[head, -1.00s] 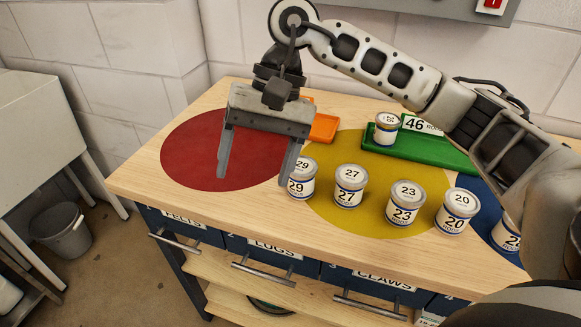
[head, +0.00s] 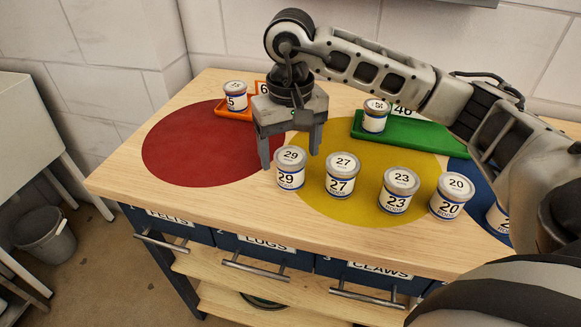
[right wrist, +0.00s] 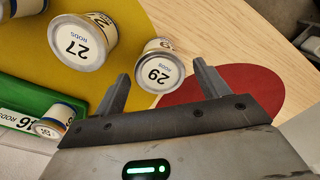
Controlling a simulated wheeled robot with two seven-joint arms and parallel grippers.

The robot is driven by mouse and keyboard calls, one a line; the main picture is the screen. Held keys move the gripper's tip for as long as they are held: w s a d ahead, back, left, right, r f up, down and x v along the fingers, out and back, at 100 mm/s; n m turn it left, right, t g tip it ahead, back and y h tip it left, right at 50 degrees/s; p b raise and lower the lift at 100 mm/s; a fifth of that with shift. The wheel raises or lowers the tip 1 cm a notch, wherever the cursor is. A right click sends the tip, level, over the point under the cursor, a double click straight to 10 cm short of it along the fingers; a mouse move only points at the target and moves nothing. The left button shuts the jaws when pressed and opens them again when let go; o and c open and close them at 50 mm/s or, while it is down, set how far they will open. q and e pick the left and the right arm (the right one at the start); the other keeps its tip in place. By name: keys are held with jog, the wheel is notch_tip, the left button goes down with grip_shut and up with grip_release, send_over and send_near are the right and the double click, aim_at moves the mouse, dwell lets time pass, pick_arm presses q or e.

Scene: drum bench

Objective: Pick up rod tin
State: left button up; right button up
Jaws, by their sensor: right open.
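Several white, blue-banded tins with grey lids stand in a row on the bench, numbered 29 (head: 290,172), 27 (head: 340,178), 23 (head: 397,192) and 20 (head: 451,197). In the right wrist view, tin 29 (right wrist: 158,72) and tin 27 (right wrist: 80,45) read RODS. My right gripper (head: 291,157) points down just behind tin 29, open and empty. In the right wrist view, tin 29 shows between the two fingers, a little beyond their tips; I cannot tell any contact. My left gripper is not in view.
An orange tray (head: 232,116) holds a tin marked 5 (head: 235,97). A green tray (head: 420,135) holds another tin (head: 375,117) beside a card reading 46.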

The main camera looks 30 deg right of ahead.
aim_at(291, 157)
notch_tip(291, 157, down, 5)
jog(key=shift+s+p, duration=0.1)
jog(key=shift+p, duration=0.25)
jog(key=c, duration=1)
jog(key=shift+r, duration=0.1)
